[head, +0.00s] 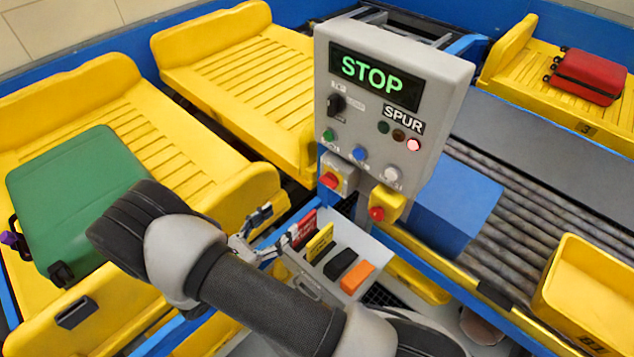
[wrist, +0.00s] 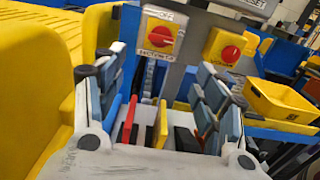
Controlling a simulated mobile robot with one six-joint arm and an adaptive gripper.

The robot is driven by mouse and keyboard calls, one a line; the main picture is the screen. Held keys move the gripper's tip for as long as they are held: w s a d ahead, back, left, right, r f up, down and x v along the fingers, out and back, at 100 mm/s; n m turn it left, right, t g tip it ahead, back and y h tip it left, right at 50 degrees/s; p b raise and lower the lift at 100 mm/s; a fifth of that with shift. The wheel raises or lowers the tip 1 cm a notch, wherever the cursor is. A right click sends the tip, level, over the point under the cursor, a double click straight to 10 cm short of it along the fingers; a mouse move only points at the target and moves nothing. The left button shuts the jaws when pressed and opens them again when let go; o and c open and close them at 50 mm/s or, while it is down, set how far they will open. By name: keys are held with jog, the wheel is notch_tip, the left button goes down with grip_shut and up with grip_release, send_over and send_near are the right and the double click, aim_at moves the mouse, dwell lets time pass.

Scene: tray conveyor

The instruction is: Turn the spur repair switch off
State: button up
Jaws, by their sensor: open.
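The switch that best fits the repair switch is a red rotary knob on a yellow plate (head: 333,181), on a grey box low on the left of the control post. In the wrist view this red knob (wrist: 161,36) has "OFF" printed above it and a less legible label below. Its handle looks roughly level, not pointing up at OFF. My gripper (head: 264,236) is open and empty, below and to the left of the switch in the head view. In the wrist view its fingers (wrist: 160,98) stand apart, with the switch beyond and above the gap. Nothing touches the knob.
A red mushroom button on a yellow box (head: 386,203) sits right of the switch. The grey panel (head: 440,75) above shows "STOP" and "SPUR", with a lit red lamp. Below is a holder with red, yellow (head: 320,243), black and orange tags. Yellow trays flank my arm.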

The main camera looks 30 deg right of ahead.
aim_at(325, 184)
jog(key=b+x, duration=0.1)
jog(key=x, duration=1.6)
jog(key=shift+s+d, duration=0.1)
jog(key=shift+c, duration=0.4)
jog(key=c, duration=1)
